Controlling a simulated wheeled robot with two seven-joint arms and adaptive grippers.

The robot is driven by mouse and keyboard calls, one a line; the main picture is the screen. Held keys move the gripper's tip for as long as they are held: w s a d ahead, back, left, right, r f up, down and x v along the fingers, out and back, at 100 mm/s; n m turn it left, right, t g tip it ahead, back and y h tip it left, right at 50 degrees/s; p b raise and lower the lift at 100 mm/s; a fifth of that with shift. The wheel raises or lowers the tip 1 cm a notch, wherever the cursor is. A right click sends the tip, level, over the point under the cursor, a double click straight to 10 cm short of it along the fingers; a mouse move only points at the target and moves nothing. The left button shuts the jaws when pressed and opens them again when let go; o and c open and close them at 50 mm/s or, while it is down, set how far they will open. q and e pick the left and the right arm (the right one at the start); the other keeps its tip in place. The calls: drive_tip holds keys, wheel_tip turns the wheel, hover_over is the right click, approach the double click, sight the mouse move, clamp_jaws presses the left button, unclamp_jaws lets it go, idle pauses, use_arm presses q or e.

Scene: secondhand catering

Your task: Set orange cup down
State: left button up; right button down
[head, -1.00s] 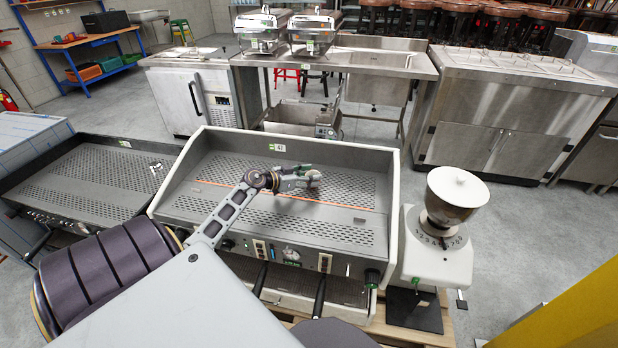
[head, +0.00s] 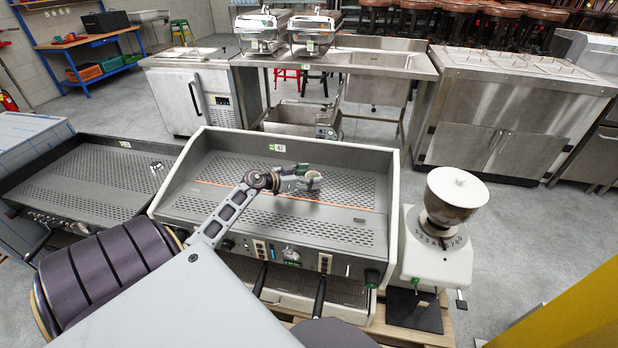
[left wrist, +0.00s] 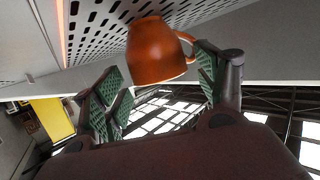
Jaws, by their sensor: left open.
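The orange cup (left wrist: 155,50) shows large in the left wrist view, which is upside down. Its base is against the perforated top (left wrist: 100,15) of the coffee machine, so it appears to stand upright there, with its handle on the right side of the picture. My left gripper (left wrist: 158,78) is open, with a green-padded finger on each side of the cup; the right finger is close to the handle. My right gripper is not in view.
The coffee machine (head: 345,237) has raised walls at its back and sides. A white grinder (head: 437,250) stands to its right, and another machine (head: 90,185) to its left. The perforated top around the cup is clear.

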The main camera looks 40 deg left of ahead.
use_arm(q)
drive_tip(key=shift+r, duration=0.1)
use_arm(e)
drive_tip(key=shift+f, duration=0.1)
use_arm(q)
drive_tip(key=shift+s+a+r, duration=0.15)
drive_tip(key=shift+s, duration=0.2)
drive_tip(key=shift+s+a, duration=0.1)
drive_tip(key=shift+s, duration=0.2)
drive_tip(key=shift+p+v, duration=0.35)
drive_tip(key=shift+v, duration=1.45)
drive_tip(key=shift+p+v, duration=0.3)
drive_tip(key=shift+v, duration=3.1)
drive_tip(key=shift+s+r, duration=0.1)
drive_tip(key=shift+r, duration=0.05)
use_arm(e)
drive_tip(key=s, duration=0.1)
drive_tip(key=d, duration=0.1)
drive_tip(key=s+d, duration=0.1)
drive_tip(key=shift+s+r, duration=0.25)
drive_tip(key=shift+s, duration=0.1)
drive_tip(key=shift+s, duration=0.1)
